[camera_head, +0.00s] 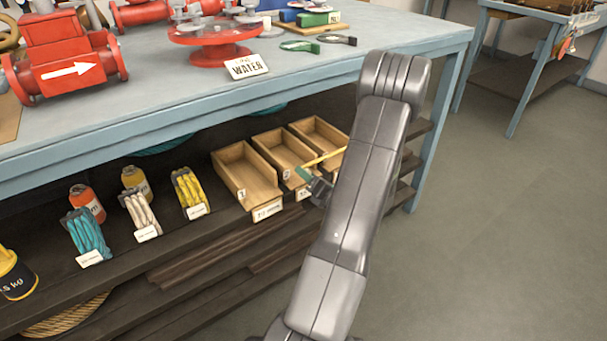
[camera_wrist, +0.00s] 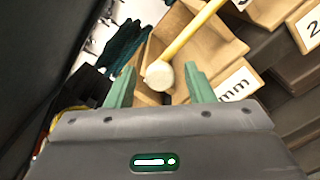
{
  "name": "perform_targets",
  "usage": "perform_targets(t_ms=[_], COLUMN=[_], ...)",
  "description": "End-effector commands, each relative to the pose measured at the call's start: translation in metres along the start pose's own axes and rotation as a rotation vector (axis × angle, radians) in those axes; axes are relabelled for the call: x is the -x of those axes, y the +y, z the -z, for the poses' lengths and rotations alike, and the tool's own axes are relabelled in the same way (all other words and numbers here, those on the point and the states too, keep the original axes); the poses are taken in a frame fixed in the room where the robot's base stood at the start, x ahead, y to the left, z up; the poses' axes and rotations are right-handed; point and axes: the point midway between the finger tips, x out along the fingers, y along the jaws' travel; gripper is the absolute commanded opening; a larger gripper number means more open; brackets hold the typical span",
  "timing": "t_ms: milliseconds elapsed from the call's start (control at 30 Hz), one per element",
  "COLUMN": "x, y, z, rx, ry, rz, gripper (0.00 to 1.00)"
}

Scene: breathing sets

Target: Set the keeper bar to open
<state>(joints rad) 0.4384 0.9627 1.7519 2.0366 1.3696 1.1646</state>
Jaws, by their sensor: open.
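The keeper bar (camera_head: 328,156) is a thin yellow rod that lies across the fronts of the wooden trays on the shelf under the bench. In the wrist view the yellow bar (camera_wrist: 192,33) comes down from the top and ends in a pale round knob (camera_wrist: 159,75). My gripper (camera_head: 303,175) is at the bar's left end, in front of the trays. In the wrist view my gripper (camera_wrist: 161,86) is open, with its green fingers on either side of the knob in the picture. I cannot tell whether either finger touches it. My arm hides the bar's right end.
Three open wooden trays (camera_head: 247,174) with white number labels stand side by side. To their left are yellow gloves (camera_head: 190,193), white gloves (camera_head: 139,214), teal gloves (camera_head: 87,233) and small bottles. The blue bench top (camera_head: 330,70) overhangs the shelf.

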Motion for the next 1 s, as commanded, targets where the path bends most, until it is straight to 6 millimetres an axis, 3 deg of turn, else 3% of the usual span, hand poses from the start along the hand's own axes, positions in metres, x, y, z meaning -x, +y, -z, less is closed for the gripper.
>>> perform_targets(t_ms=[200,533,567,800,1000], x=[-0.023,-0.027,-0.027,-0.026,-0.026], y=[0.000,0.000,0.000,0.000,-0.002], z=[0.001,0.000,0.000,0.000,-0.003], rx=[0.001,0.000,0.000,0.001,0.003], ry=[0.001,0.000,0.000,0.000,-0.001], rz=[-0.002,0.000,0.000,0.000,-0.001], gripper=[0.48,0.48,0.46,0.00,0.00])
